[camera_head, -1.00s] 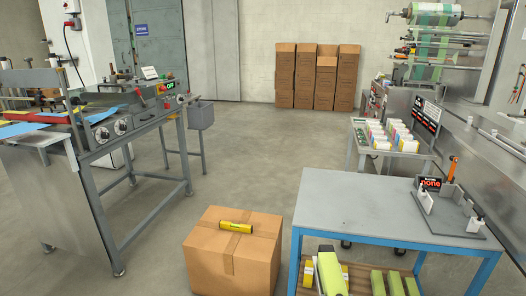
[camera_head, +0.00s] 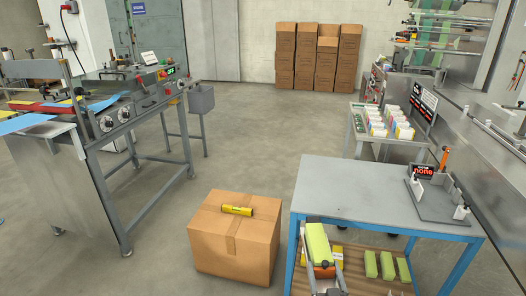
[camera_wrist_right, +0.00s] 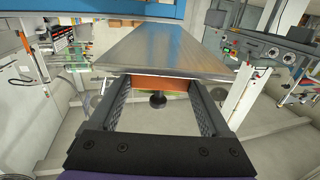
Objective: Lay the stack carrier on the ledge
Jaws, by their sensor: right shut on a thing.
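My right gripper (camera_head: 325,272) is low at the front left of the blue-framed table. It is shut on an orange block (camera_wrist_right: 160,83), which I take to be the grip of the stack carrier. A flat grey plate (camera_wrist_right: 170,45) stretches out beyond the orange block in the right wrist view. In the head view a long yellow-green stack (camera_head: 317,243) sits just above the orange part, over the table's left front leg area. The stack hides most of the carrier there. I cannot tell which surface is the ledge. My left gripper is not in view.
A carton (camera_head: 210,250) with a yellow roll (camera_head: 237,210) stands left.

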